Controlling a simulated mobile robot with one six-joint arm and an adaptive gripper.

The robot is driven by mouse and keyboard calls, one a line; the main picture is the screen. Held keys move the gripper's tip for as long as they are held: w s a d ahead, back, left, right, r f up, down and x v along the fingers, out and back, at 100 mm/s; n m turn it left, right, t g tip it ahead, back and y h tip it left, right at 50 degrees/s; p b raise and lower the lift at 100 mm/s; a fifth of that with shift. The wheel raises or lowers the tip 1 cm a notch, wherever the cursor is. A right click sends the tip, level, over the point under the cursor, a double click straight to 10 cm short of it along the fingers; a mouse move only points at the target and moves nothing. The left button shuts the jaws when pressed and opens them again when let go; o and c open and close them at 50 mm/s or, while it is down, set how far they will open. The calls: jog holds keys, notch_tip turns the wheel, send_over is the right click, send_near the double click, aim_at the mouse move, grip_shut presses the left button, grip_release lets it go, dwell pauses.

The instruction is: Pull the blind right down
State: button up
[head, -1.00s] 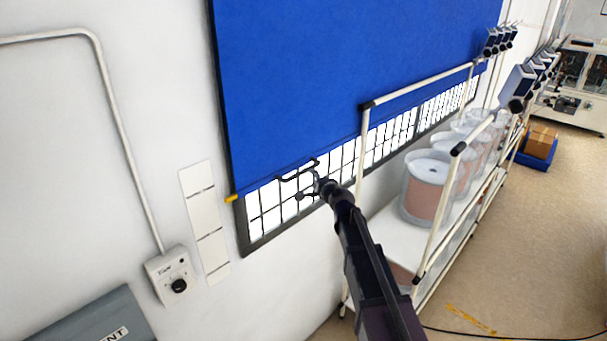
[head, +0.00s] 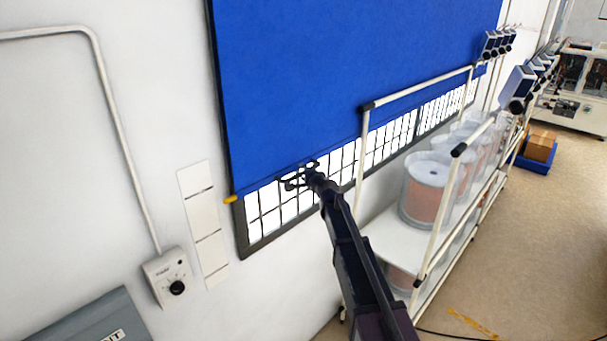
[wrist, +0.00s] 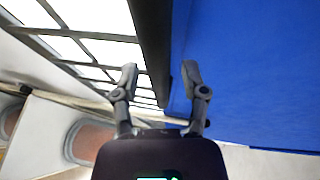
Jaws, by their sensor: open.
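The blue blind (head: 340,80) hangs over a barred window (head: 285,213) and leaves a strip of panes showing below it. Its lower edge slopes up to the right in the head view, with a yellow end piece (head: 231,199) at the left. My gripper (head: 298,177) is open at this edge. In the wrist view my gripper (wrist: 160,75) has one finger over the panes and the other over the blue blind (wrist: 255,70). A dark bar (wrist: 154,50) along the blind's edge runs between the fingertips in the picture. I cannot tell whether they touch it.
A white-framed rack (head: 385,240) with several clear bowl feeders (head: 425,185) stands right of my arm, close to the wall. A control box with a dial (head: 170,277) and a grey case (head: 95,318) are at lower left. Open floor (head: 530,250) lies at right.

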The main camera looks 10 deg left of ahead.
grip_shut()
notch_tip(320, 180, down, 30)
jog(key=b, duration=3)
jog(key=shift+s, duration=0.15)
jog(key=shift+s+f, duration=0.1)
jog(key=shift+c, duration=1.7)
grip_release()
jog(key=o, duration=0.3)
jog(key=shift+w+f, duration=0.2)
jog(key=shift+o, duration=0.2)
jog(key=shift+r, duration=0.1)
jog(key=shift+r, duration=0.15)
